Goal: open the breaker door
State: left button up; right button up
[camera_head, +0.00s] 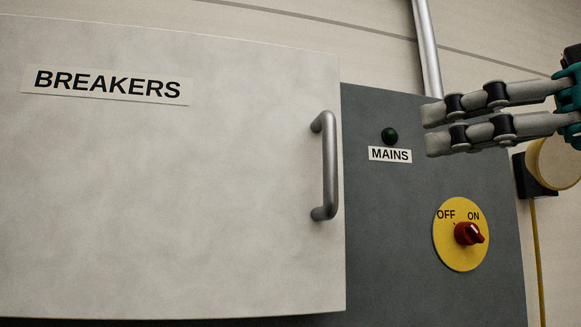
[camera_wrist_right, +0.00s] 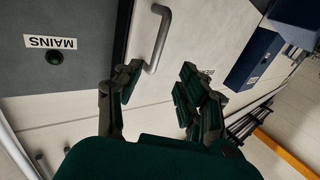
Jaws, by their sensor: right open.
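The pale breaker door (camera_head: 180,190) fills the left of the head view and bears a BREAKERS label (camera_head: 107,85). It appears shut against the grey cabinet (camera_head: 385,230). Its grey bar handle (camera_head: 330,165) stands upright near its right edge. My right gripper (camera_head: 430,129) is to the right of the handle and a little higher, apart from it and empty. In the right wrist view my right gripper (camera_wrist_right: 158,90) has its fingers spread, with the handle (camera_wrist_right: 160,42) beyond the fingertips and the door (camera_wrist_right: 205,35) behind. My left gripper is not in view.
Right of the handle, the cabinet carries a green lamp (camera_head: 389,135), a MAINS label (camera_head: 390,155) and a red rotary switch (camera_head: 468,233) on a yellow disc. A metal conduit (camera_head: 428,50) rises above. A blue box (camera_wrist_right: 255,58) shows in the wrist view.

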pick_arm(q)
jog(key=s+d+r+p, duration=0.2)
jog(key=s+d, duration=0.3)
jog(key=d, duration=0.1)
pick_arm(e)
send_near(336, 156)
jog(key=p+x, duration=0.1)
jog(key=x, duration=0.3)
jog(key=shift+w+a, duration=0.2)
jog(key=shift+a, duration=0.15)
jog(key=x, duration=0.2)
jog(key=shift+w+a+p, duration=0.2)
jog(key=shift+a+p, duration=0.05)
jog(key=shift+p, duration=0.15)
jog(key=x, duration=0.3)
jog(key=shift+p, duration=0.4)
jog(key=shift+w+a, duration=0.25)
jog(key=shift+s+d, duration=0.1)
jog(key=shift+d, duration=0.05)
jog(key=c, duration=0.8)
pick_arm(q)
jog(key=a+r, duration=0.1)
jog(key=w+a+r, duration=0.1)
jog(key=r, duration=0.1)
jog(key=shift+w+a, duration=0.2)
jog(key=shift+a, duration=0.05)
pick_arm(e)
grip_shut()
